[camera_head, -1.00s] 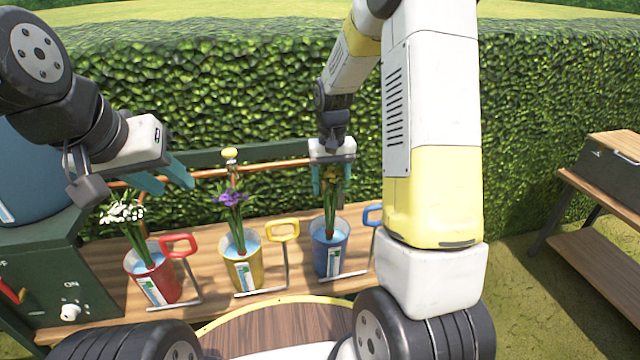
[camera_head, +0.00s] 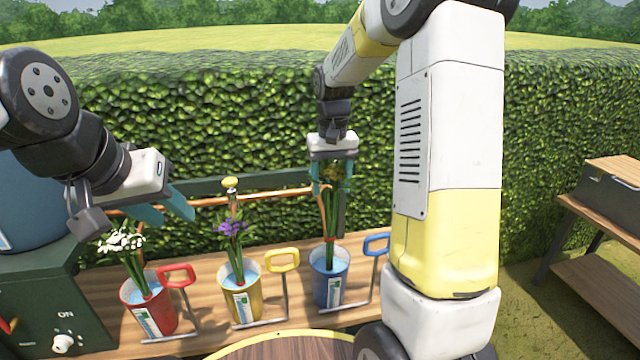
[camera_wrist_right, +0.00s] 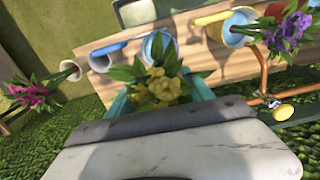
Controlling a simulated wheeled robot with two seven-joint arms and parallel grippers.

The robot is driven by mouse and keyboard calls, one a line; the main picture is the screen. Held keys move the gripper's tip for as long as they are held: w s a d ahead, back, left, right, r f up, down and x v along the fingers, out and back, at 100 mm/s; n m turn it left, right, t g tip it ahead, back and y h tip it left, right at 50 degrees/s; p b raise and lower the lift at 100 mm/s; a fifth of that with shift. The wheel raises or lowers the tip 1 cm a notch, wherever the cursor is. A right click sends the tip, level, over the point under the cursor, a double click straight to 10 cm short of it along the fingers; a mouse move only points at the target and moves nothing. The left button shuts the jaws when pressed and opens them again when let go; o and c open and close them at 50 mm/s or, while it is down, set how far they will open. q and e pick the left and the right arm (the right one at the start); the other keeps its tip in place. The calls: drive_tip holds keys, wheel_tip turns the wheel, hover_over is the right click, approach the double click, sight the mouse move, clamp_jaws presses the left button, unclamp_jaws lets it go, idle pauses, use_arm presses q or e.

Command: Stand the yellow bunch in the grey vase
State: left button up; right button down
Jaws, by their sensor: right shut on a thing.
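The yellow bunch (camera_wrist_right: 158,90) is between the fingers of my right gripper, its yellow heads clear in the right wrist view. In the head view my right gripper (camera_head: 335,178) is shut on it above the blue bucket (camera_head: 329,287). The green stems hang upright, tied in red, with their lower ends at or just inside the bucket's mouth. My left gripper (camera_head: 168,207) is open and empty above the white flowers.
A red bucket (camera_head: 150,312) with white flowers and a yellow bucket (camera_head: 241,300) with purple flowers stand left of the blue one. Upright handles (camera_head: 377,243) stand beside the buckets. Pink flowers (camera_wrist_right: 30,93) show at the wrist view's left. A copper pipe (camera_head: 275,196) runs behind.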

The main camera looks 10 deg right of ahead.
drive_tip(key=shift+r, duration=4.35)
